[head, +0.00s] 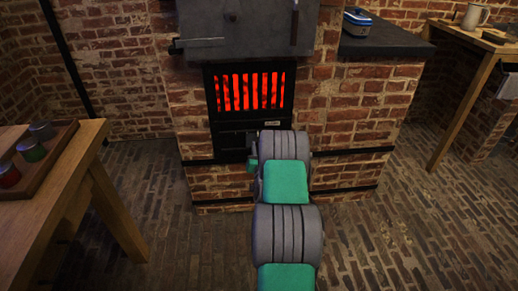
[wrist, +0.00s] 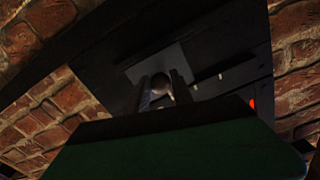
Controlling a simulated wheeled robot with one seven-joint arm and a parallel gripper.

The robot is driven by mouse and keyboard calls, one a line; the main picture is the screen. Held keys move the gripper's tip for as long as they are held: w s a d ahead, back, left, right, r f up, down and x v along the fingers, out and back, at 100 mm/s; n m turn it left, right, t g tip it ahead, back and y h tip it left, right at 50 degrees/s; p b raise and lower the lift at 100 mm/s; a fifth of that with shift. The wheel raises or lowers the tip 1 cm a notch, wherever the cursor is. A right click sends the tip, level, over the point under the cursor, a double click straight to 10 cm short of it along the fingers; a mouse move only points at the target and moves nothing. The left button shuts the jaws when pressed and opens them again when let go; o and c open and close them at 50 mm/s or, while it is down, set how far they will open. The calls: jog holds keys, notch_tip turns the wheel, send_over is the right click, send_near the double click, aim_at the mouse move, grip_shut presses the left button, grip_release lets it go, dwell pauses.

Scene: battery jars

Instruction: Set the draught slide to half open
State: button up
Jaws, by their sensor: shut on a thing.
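The draught slide shows in the wrist view as a grey plate (wrist: 158,62) on the dark stove front, with a round knob (wrist: 160,86) on it. My gripper (wrist: 161,92) has its two fingers on either side of the knob and is shut on it. Small pale marks (wrist: 221,76) lie on the dark front to the right of the plate. In the head view my arm covers most of the slide and the gripper, below the glowing grate (head: 249,92). How far open the slide stands, I cannot tell.
The brick stove (head: 350,110) surrounds the dark front. A wooden table (head: 92,145) at left bears a tray (head: 60,152) with several jars. A blue dish (head: 357,22) is on the dark top at right. The brick floor is clear on both sides of my arm.

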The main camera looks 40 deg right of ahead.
grip_shut()
dwell(0.8)
jog(key=shift+a, duration=0.1)
